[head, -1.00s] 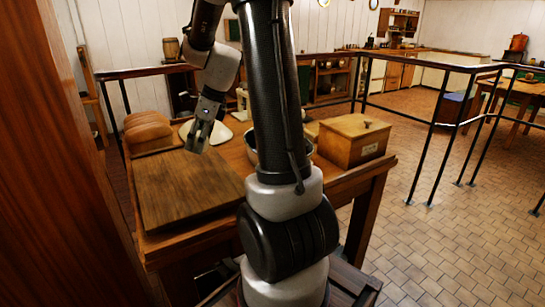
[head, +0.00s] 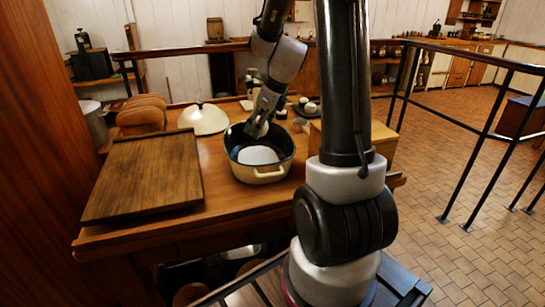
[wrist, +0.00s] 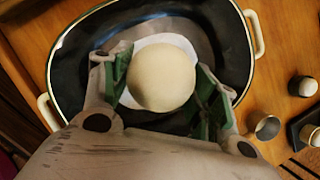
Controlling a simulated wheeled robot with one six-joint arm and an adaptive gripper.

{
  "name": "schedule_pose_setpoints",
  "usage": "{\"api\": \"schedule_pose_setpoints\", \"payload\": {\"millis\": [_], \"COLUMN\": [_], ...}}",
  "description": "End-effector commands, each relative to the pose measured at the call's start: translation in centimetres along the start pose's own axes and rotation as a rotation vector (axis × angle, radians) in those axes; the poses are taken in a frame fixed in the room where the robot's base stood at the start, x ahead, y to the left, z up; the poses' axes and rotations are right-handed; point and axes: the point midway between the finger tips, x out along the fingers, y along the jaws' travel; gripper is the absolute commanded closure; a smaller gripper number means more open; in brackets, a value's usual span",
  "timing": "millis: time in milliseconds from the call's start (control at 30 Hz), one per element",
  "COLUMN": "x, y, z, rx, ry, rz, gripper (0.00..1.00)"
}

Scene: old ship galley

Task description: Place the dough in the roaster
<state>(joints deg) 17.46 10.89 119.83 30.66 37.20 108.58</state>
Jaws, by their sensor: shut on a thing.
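The dough (wrist: 161,77) is a smooth, pale round ball between the fingers of my gripper (wrist: 163,92) in the wrist view. My gripper is shut on it, above the inside of the roaster (wrist: 90,62). In the head view the roaster (head: 245,172) is an open oval pot, dark inside with a cream outside and handles. A white sheet (head: 258,155) lies on its floor. My gripper (head: 258,128) points down over the roaster's back part; the dough is mostly hidden there. I cannot tell how high it is above the floor.
A wooden board (head: 146,176) lies left of the roaster. A wooden box (head: 381,146) is on the right, partly behind my arm. Small cups (wrist: 302,86) sit beside the roaster.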

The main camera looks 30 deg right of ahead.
Motion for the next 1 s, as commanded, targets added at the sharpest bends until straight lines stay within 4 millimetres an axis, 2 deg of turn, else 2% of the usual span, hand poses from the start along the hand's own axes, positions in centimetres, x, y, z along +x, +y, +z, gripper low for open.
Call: {"api": "schedule_pose_setpoints", "payload": {"millis": [200, 600, 1000], "x": [3.7, 8.4, 9.1], "y": [-0.2, -0.2, -0.3], "z": [-1.6, -3.7, -4.0], "rx": [0.021, 0.019, 0.018], "ry": [-0.001, -0.002, -0.003], "rz": [-0.006, -0.007, -0.009], "gripper": [0.69, 0.69, 0.69]}}
